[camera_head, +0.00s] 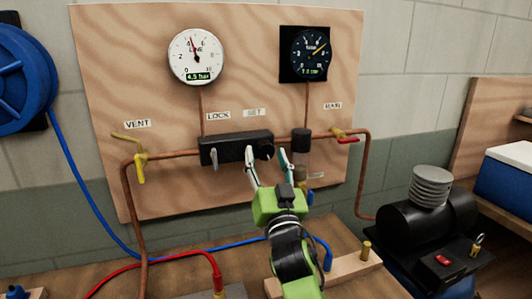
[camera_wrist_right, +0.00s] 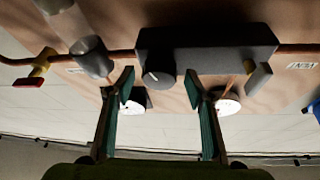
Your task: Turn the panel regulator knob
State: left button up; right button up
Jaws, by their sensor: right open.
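The black regulator block (camera_head: 236,147) is mounted on the wooden panel, with the LOCK and SET labels above it. Its dark round regulator knob (camera_head: 266,152) is at the right end; it also shows in the right wrist view (camera_wrist_right: 158,79), with a pale mark on its face. My right gripper (camera_head: 267,154) is open in front of the knob. In the right wrist view the two fingertips (camera_wrist_right: 159,82) lie on either side of the knob, with gaps visible; I cannot tell the remaining depth. A grey lock lever (camera_head: 214,160) hangs at the block's left end. My left gripper is not in view.
The white LINE gauge (camera_head: 196,56) and a black gauge (camera_head: 311,54) sit above. A grey cylindrical filter (camera_head: 300,151) is close to the right finger. A yellow vent valve (camera_head: 140,166) and red-handled main valve (camera_head: 346,138) flank the block. A compressor (camera_head: 428,215) stands right.

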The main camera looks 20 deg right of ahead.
jog(key=shift+w+r, duration=0.15)
jog(key=shift+w, duration=0.2)
jog(key=c, duration=1.1)
jog(key=shift+n, duration=0.3)
